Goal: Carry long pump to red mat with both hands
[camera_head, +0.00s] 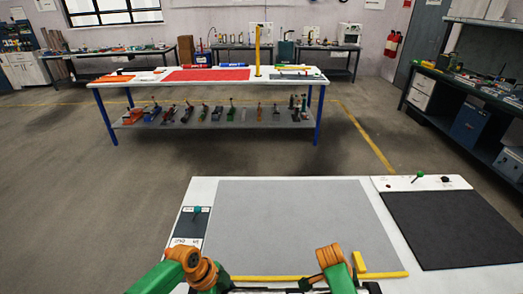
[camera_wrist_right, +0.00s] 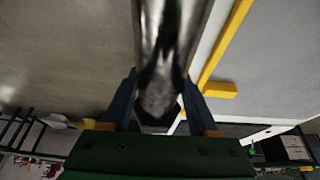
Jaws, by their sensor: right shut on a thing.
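The long pump (camera_wrist_right: 165,40) shows in the right wrist view as a shiny metal cylinder running up out of the top of the picture. My right gripper (camera_wrist_right: 160,105) has its two blue fingers on either side of the pump's tapered end and is shut on it. The pump is not clearly seen in the head view. The red mat (camera_head: 207,74) lies on the white far table. In the head view my two green and orange arms reach in at the bottom edge. My left gripper is hidden below the frame.
The near table holds a grey mat (camera_head: 300,225), a black mat (camera_head: 450,228) and a yellow strip (camera_head: 300,278) along its front. Open floor lies between it and the far table (camera_head: 130,80). A tall yellow post (camera_head: 257,50) stands right of the red mat. Workbenches line the walls.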

